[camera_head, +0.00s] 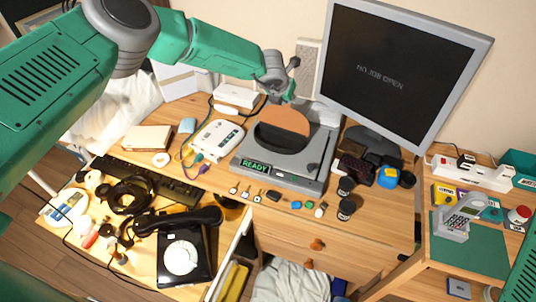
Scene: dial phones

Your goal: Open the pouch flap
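A round pouch-like piece sits on a grey device (312,168) whose front label reads READY. Its upper part is a brown flap (285,119), and its lower part is a dark curved area (280,140). I cannot tell how far the flap is lifted from the dark part. My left gripper (287,96) reaches in from the left and is just above the top edge of the brown flap. Its fingers are small and partly hidden, so I cannot tell whether they touch or grip the flap. My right gripper is not in view.
A monitor (390,75) stands right of the device. A white box (217,140) with coloured cables lies left of it. Several small items and dark jars (346,208) lie in front. A black dial phone (183,256) and keyboard (150,182) are at lower left.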

